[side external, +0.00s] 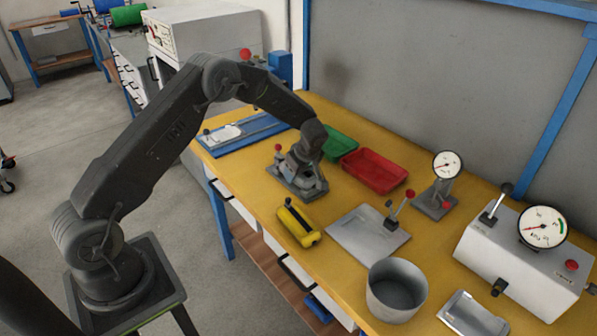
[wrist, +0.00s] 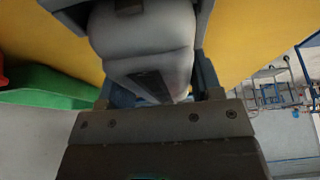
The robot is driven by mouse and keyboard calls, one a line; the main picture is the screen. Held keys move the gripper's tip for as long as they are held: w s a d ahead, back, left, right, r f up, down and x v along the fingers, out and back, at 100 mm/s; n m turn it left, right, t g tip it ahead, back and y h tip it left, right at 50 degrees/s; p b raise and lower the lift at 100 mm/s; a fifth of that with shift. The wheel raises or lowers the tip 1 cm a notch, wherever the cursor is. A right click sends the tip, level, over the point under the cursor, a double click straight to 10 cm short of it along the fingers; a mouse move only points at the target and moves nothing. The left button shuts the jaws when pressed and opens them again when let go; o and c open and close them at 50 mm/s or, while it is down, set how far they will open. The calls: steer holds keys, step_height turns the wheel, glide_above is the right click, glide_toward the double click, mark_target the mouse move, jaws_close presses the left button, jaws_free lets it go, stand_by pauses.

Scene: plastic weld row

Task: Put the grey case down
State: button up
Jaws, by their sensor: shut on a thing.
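The grey case (wrist: 145,45) sits between the two fingers of my gripper (wrist: 152,75) in the wrist view. It is rounded and smooth, with a dark recessed patch on its near face. In the side view my gripper (side external: 302,166) points down over a grey fixture (side external: 290,188) with a red-knobbed lever on the yellow bench. The case is hard to tell from the gripper and fixture there. I cannot tell whether it touches the fixture.
A green tray (side external: 340,146) and a red tray (side external: 377,172) lie beyond the fixture. A blue board (side external: 245,139) lies to its left. A yellow tool (side external: 299,226), a metal plate (side external: 367,236) and a grey bin (side external: 396,294) are nearer. A dial gauge (side external: 447,165) stands right.

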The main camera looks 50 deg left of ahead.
steer(key=shift+f, duration=0.15)
steer(key=o, duration=1)
steer(key=shift+c, duration=0.2)
steer(key=s+d+r+m+t, duration=0.1)
steer(key=s+d+r+m, duration=0.2)
steer(key=r, duration=0.8)
steer(key=s+d+r+m, duration=0.1)
steer(key=s+d+r, duration=0.3)
steer(key=r, duration=0.6)
steer(key=s+d+r+m+t+h, duration=0.1)
steer(key=s+d+r+m, duration=0.1)
steer(key=s, duration=0.6)
steer(key=s+d+r+m+t+h, duration=0.2)
steer(key=s+d+m, duration=0.2)
steer(key=s+m, duration=0.3)
steer(key=s+d+r+m+t+h, duration=0.1)
steer(key=s+d+r+m, duration=0.2)
steer(key=s, duration=0.6)
steer(key=shift+s+d+m+t, duration=0.3)
steer(key=shift+s+d+m, duration=0.1)
steer(key=shift+m, duration=0.6)
